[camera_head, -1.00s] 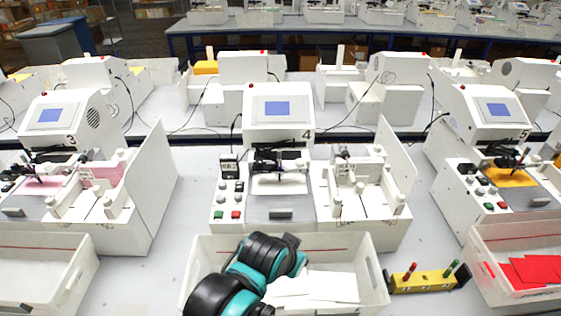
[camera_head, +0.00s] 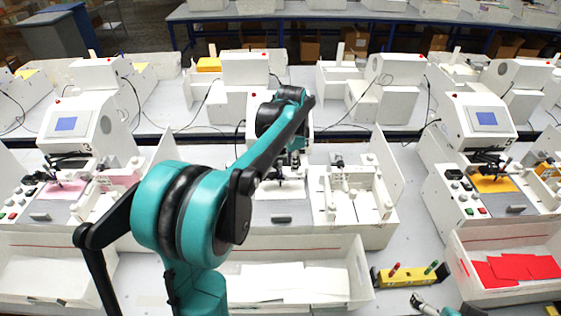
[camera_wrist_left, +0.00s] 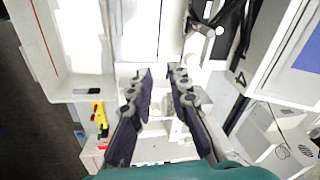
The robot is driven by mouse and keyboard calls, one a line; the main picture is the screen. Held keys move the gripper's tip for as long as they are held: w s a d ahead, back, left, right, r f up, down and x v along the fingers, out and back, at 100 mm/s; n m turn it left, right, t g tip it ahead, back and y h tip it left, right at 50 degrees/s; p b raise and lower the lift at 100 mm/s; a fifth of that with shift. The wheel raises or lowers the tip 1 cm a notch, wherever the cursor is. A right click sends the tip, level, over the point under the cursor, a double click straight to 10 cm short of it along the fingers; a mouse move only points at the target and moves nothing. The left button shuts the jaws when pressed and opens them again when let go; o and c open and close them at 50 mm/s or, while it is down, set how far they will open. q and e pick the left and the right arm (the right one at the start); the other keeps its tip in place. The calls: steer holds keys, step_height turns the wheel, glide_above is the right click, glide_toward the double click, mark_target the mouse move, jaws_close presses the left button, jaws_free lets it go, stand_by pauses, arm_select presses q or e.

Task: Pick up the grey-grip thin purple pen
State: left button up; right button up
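I cannot clearly pick out the grey-grip thin purple pen. A thin dark upright shape (camera_head: 280,173) stands at the carriage of the middle plotter (camera_head: 345,205), partly hidden by my left arm, and its colour is too small to tell. My left gripper (camera_wrist_left: 161,76) hangs over this plotter. In the left wrist view its two dark fingers are apart with nothing held between them. In the head view the arm covers most of it.
A yellow holder (camera_head: 405,280) with a red and a green pen lies right of the white paper tray (camera_head: 362,275); it also shows in the left wrist view (camera_wrist_left: 97,113). Plotters stand left (camera_head: 75,118) and right (camera_head: 480,115). A tray wall with red sheets (camera_head: 515,285) is at right.

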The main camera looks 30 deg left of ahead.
mark_target(280, 161)
arm_select(q)
steer(key=w+a+m+p, duration=0.1)
steer(key=w+a, duration=0.1)
steer(key=w+a+f+m+g+p, duration=0.1)
steer(key=w+a+p, duration=0.1)
steer(key=a, duration=0.1)
steer(key=w+a+m+g+p, duration=0.1)
steer(key=w+a, duration=0.1)
steer(key=shift+w+a+f+p, duration=0.1)
steer(key=shift+a+f+p, duration=0.2)
steer(key=shift+a+f, duration=0.2)
steer(key=shift+f, duration=0.3)
step_height(280, 161, down, 7)
steer(key=shift+f, duration=0.15)
steer(key=shift+c, duration=0.4)
jaws_close()
